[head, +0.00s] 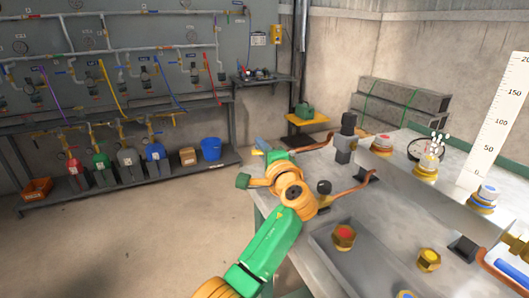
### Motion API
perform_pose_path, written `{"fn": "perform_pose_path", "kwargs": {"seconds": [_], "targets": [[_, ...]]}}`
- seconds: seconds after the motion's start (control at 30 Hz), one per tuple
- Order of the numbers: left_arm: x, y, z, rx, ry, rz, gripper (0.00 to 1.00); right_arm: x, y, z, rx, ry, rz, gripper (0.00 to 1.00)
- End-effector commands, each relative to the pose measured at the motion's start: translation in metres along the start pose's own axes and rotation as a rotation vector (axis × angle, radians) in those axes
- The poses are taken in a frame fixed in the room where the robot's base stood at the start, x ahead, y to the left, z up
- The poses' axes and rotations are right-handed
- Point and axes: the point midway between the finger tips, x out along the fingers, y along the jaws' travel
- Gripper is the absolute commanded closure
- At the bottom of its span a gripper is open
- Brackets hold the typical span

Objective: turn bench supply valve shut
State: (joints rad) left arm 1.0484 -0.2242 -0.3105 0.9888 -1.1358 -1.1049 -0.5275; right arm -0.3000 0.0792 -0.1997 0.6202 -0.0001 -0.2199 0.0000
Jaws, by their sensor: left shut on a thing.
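My left arm comes in from the bottom, and its orange and green gripper (260,168) is at the left end of the grey workbench. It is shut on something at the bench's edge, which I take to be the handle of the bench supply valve. A small blue part (261,145) with a yellow end shows just behind the gripper and looks like part of that valve. The gripper hides most of the valve, so I cannot tell the handle's angle. My right gripper is not in view.
The workbench (372,212) carries a copper pipe, a dial gauge (425,149), brass fittings (344,237) and a shallow tray. A tall white scale (501,112) stands at right. The floor between is clear.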

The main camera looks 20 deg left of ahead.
Motion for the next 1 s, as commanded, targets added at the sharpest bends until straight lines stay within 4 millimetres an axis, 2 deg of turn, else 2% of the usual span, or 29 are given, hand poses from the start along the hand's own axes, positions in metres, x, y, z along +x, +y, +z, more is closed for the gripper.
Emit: {"fn": "perform_pose_path", "kwargs": {"seconds": [0.3,0.8,0.83,0.9,0.93,1.0], "targets": [[-0.0057,0.0003,0.0046,-0.001,-0.093,0.000,1.00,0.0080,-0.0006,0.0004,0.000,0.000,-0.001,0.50],[-0.0062,-0.0012,0.0056,-0.001,-0.107,-0.002,1.00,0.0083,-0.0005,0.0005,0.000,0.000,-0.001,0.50],[-0.0062,-0.0012,0.0056,-0.001,-0.107,-0.002,0.85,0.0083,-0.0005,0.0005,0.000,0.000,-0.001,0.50],[-0.0062,-0.0011,0.0056,0.000,-0.107,-0.001,0.66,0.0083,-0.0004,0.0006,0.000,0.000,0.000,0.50],[-0.0062,-0.0010,0.0056,0.000,-0.107,-0.001,0.60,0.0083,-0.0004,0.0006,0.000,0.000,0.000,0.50],[-0.0062,-0.0008,0.0056,0.000,-0.107,-0.001,0.60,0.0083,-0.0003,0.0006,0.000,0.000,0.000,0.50]]}}
